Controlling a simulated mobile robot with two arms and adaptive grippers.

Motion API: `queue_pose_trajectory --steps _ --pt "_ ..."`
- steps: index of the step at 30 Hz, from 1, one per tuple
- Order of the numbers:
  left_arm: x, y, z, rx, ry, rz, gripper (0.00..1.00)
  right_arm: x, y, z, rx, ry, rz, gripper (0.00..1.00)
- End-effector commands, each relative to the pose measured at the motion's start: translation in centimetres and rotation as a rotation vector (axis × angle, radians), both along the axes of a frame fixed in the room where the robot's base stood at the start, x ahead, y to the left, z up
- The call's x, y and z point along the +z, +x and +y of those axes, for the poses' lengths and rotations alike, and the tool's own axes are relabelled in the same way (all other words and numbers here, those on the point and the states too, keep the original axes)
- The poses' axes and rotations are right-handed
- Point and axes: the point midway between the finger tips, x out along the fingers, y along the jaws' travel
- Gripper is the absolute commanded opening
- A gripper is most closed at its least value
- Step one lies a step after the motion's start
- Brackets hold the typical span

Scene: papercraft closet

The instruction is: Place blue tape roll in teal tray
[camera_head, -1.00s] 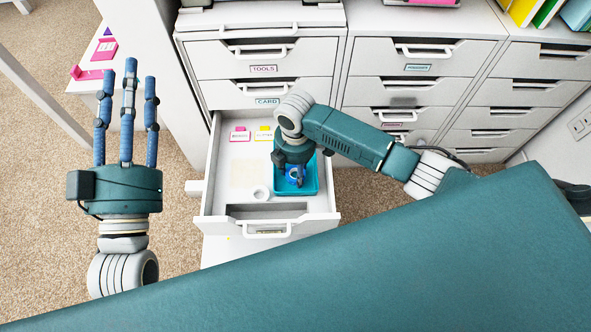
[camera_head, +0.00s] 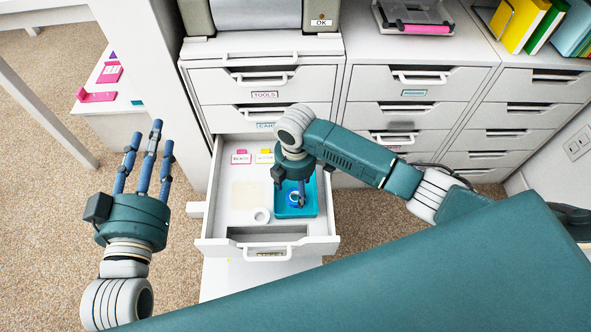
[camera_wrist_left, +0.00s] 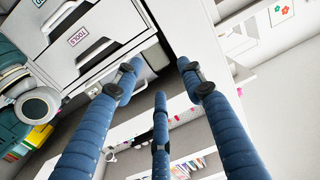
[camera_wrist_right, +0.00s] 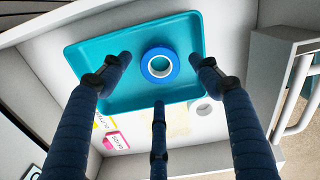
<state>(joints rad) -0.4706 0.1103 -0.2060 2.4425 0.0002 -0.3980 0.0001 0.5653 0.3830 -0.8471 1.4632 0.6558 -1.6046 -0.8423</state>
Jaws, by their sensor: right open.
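The blue tape roll (camera_wrist_right: 160,66) lies flat inside the teal tray (camera_wrist_right: 112,102), on its floor, apart from the fingers. In the head view the roll (camera_head: 293,198) shows beside my finger, in the teal tray (camera_head: 312,208) that sits in the open drawer. My right gripper (camera_head: 298,198) is over the tray, open and empty, with its fingers spread around the roll in the right wrist view (camera_wrist_right: 158,82). My left gripper (camera_head: 148,150) is raised at the left, away from the drawer, fingers spread and empty.
The open drawer (camera_head: 215,243) also holds a white roll (camera_head: 261,215), a pale sheet (camera_head: 246,194), and pink and yellow labelled cards (camera_head: 241,158). Closed drawer cabinets (camera_head: 419,110) stand behind and to the right. A white side table with pink items (camera_head: 97,96) is at the left.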

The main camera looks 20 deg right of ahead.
Motion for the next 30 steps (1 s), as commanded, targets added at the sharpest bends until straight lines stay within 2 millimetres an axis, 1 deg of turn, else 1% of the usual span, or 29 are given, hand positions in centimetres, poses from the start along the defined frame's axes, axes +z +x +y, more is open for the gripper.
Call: queue_pose_trajectory --steps 1,8,12,18,21,26,29,30 --pt "-1.0 -0.2 0.2 0.003 0.013 0.052 0.40 0.9 0.1 0.0 0.000 0.001 -0.002 0.63" --pt "-6.4 -1.6 1.3 0.019 0.073 0.290 0.40 3.5 0.0 0.0 0.001 0.002 -0.001 0.63" --pt "-9.5 -3.2 2.1 0.028 0.107 0.431 0.40 5.0 0.0 0.0 0.001 0.001 -0.001 0.63" --pt "-12.9 -5.9 3.3 0.040 0.147 0.606 0.40 7.0 0.1 0.0 0.000 0.001 -0.001 0.63" --pt "-14.0 -7.0 3.7 0.044 0.161 0.669 0.40 7.6 0.0 0.0 0.000 0.002 0.000 0.63" --pt "-15.1 -8.1 4.1 0.048 0.173 0.726 0.40 8.2 0.0 0.1 0.000 0.002 0.001 0.63" --pt "-15.3 -8.3 4.2 0.048 0.176 0.738 0.40 7.8 -0.6 1.1 -0.017 0.029 -0.013 0.63" --pt "-15.3 -8.3 4.2 0.049 0.176 0.739 0.40 7.6 -1.1 2.1 -0.035 0.055 -0.025 0.63"
